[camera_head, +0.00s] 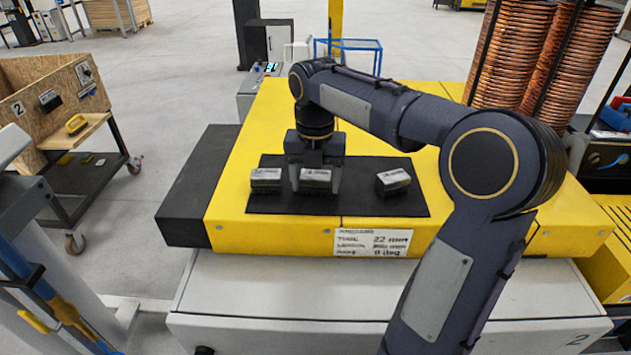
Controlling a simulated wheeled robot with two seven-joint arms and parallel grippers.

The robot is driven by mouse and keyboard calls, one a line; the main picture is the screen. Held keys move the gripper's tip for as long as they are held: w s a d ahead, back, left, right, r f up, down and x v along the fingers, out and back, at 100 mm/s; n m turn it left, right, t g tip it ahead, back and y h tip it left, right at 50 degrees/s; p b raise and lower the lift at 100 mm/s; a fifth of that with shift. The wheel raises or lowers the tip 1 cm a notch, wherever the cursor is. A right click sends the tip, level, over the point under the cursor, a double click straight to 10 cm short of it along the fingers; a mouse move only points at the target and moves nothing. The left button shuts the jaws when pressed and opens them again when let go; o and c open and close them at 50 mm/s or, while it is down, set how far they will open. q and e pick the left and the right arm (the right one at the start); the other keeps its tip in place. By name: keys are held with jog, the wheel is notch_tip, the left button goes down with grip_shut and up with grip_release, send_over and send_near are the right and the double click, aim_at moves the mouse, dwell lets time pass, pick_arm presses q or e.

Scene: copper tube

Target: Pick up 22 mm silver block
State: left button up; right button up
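Three silver blocks with small dark labels lie in a row on a black mat (385,208) on the yellow machine top. They are the left block (265,180), the middle block (316,181) and the right block (394,182), which is turned a little. The label lettering is too small to read surely, so I cannot tell which is 22 mm. My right gripper (316,184) points down over the middle block, with one finger on each side of it. Whether the fingers press on it cannot be told. My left gripper is not in view.
A white card (373,242) on the machine's front reads "TUBE 22 mm". Stacked copper coils (510,55) stand at the back right. A wooden bin (45,95) on a cart stands at left. The yellow top (285,105) behind the mat is clear.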

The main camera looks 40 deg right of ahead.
jog(key=c, duration=1.1)
jog(key=shift+r, duration=0.1)
